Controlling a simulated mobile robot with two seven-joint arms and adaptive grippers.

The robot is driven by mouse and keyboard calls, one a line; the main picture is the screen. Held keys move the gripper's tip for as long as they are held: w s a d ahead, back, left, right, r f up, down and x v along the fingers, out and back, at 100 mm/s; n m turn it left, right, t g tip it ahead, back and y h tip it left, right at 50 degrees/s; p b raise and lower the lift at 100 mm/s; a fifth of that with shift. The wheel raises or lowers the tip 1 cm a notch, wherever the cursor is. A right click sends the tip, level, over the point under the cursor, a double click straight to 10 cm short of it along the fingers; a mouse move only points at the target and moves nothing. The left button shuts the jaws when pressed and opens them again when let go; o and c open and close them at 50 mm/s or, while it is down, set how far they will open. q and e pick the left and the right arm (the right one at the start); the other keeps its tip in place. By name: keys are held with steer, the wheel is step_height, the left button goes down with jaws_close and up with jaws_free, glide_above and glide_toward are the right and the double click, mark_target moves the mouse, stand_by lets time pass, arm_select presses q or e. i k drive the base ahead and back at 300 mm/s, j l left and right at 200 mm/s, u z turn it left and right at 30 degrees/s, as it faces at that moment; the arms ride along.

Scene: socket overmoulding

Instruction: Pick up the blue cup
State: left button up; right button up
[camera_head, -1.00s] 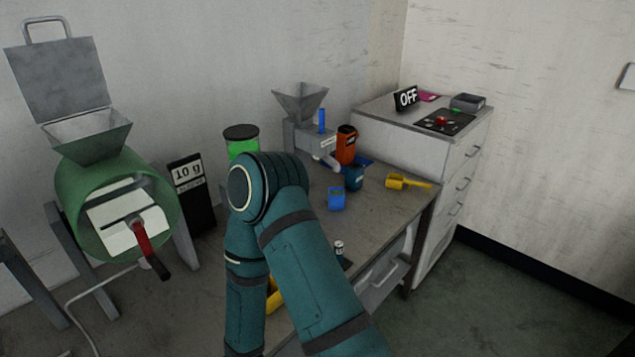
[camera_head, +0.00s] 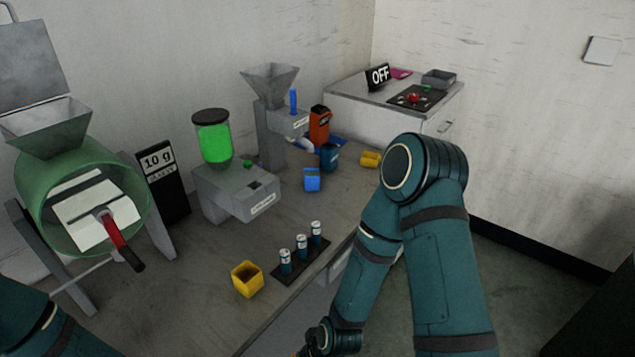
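A small open-topped blue cup (camera_head: 312,179) stands upright on the table (camera_head: 215,300), right of the grey dispenser and in front of a darker blue labelled container (camera_head: 329,157). Nothing touches or covers it. My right arm rises on the right side of the picture and bends down toward the bottom edge. Its wrist shows at the bottom, below and apart from the blue cup, and its fingers are cut off. Only a link of my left arm shows at the lower left; its gripper is outside the picture.
A yellow cup (camera_head: 247,282) and a dark rack (camera_head: 287,272) with three small cylinders stand near the table's front edge. A grey dispenser (camera_head: 243,200) with a green-filled jar, a hopper machine (camera_head: 272,125) and an orange container (camera_head: 319,124) stand behind.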

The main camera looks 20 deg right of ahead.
mark_target(312, 179)
steer(key=z, duration=0.65)
steer(key=u, duration=1.4)
steer(key=z, duration=1.4)
steer(key=l+u, duration=0.15)
steer(key=u, duration=0.3)
steer(key=i+l+u, duration=0.1)
steer(key=u, duration=0.35)
steer(key=l+u, duration=0.2)
steer(key=u, duration=0.25)
steer(key=l+u, duration=0.3)
steer(key=l, duration=0.15)
steer(key=k+l+u, duration=0.1)
steer(key=l+u, duration=0.2)
steer(key=l, duration=0.15)
